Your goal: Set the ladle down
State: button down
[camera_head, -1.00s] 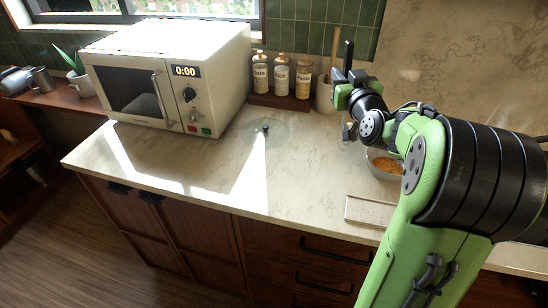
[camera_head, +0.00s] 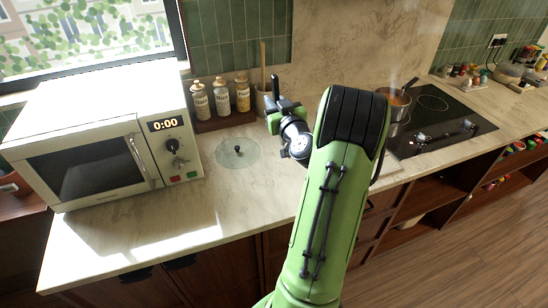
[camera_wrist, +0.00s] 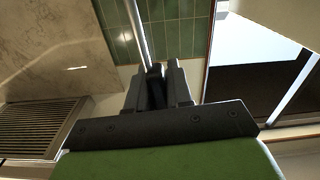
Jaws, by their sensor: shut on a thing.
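My gripper (camera_head: 285,112) is above the counter, in front of the utensil holder and the seasoning bottles. It is shut on the ladle (camera_head: 274,84), whose dark handle end sticks up above the jaws in the head view. In the wrist view the ladle's slim handle (camera_wrist: 138,32) runs up from between my gripper's fingers (camera_wrist: 157,88). The ladle's bowl is hidden in both views. My arm covers much of the counter to the right of the gripper.
A glass lid (camera_head: 238,154) lies on the counter (camera_head: 258,200) left of my arm. A microwave (camera_head: 100,140) stands further left. Bottles (camera_head: 222,98) and a holder with a wooden utensil (camera_head: 263,65) are at the back. A steaming pot (camera_head: 397,106) sits on the black hob (camera_head: 440,125).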

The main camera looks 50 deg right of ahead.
notch_tip(320, 180, down, 9)
jog(key=b, duration=0.2)
jog(key=shift+d+r, duration=0.2)
jog(key=shift+d, duration=0.1)
jog(key=shift+f+b, duration=0.2)
jog(key=shift+b, duration=0.3)
jog(key=c, duration=1)
grip_release()
jog(key=shift+s, duration=0.1)
jog(key=shift+r, duration=0.1)
jog(key=b+v, duration=0.9)
jog(key=v, duration=0.3)
jog(key=shift+a+r, duration=0.1)
jog(key=shift+r, duration=0.05)
